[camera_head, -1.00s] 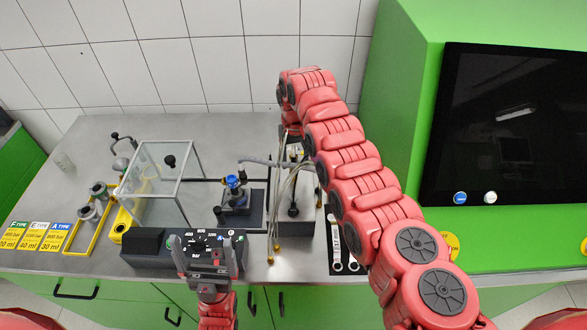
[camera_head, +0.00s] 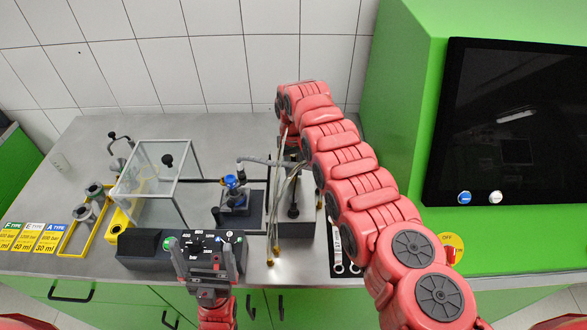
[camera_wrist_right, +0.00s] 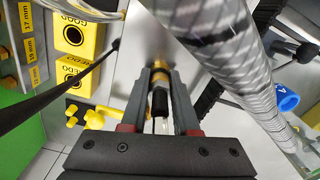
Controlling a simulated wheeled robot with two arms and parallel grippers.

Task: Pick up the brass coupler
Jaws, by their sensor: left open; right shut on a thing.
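The brass coupler (camera_wrist_right: 159,76) shows in the right wrist view as a brass piece with a black sleeve below it. My right gripper (camera_wrist_right: 160,74) is shut on it, one dark finger on each side. In the head view my right arm hides that gripper, and I cannot pick out the held coupler there. Brass hose ends (camera_head: 270,262) hang at the front of the hose stand. My left gripper (camera_head: 202,246) is open and empty, in front of the black control panel.
A clear box (camera_head: 155,190) and a blue-topped valve (camera_head: 232,182) stand left of the hoses. A green cabinet (camera_head: 400,90) stands at the right.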

